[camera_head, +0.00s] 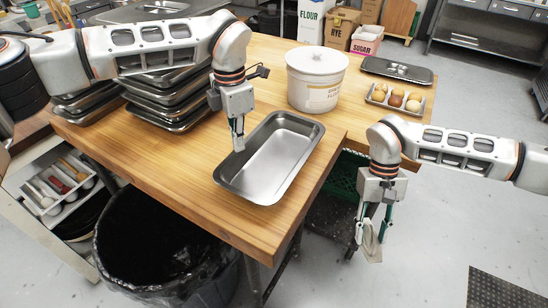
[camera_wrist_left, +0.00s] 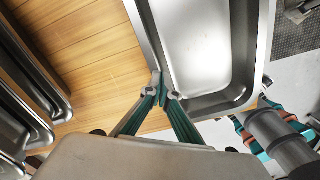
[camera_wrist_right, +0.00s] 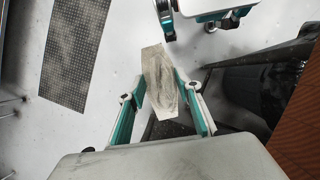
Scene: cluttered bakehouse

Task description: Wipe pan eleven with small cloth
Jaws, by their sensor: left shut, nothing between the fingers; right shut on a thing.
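A single rectangular metal pan (camera_head: 268,160) lies on the wooden table near its front edge; no number on it is readable. My left gripper (camera_head: 238,146) is shut at the pan's left rim, and the left wrist view shows its fingertips (camera_wrist_left: 164,92) at the rim of the pan (camera_wrist_left: 205,45). I cannot tell whether they touch it. My right gripper (camera_head: 374,222) is shut on a small greyish cloth (camera_head: 371,243), which hangs down over the floor to the right of the table. The cloth also shows between the fingers in the right wrist view (camera_wrist_right: 162,85).
Stacked pans (camera_head: 165,98) stand left on the table (camera_head: 200,165). A black bin (camera_head: 160,245) stands below the front edge.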

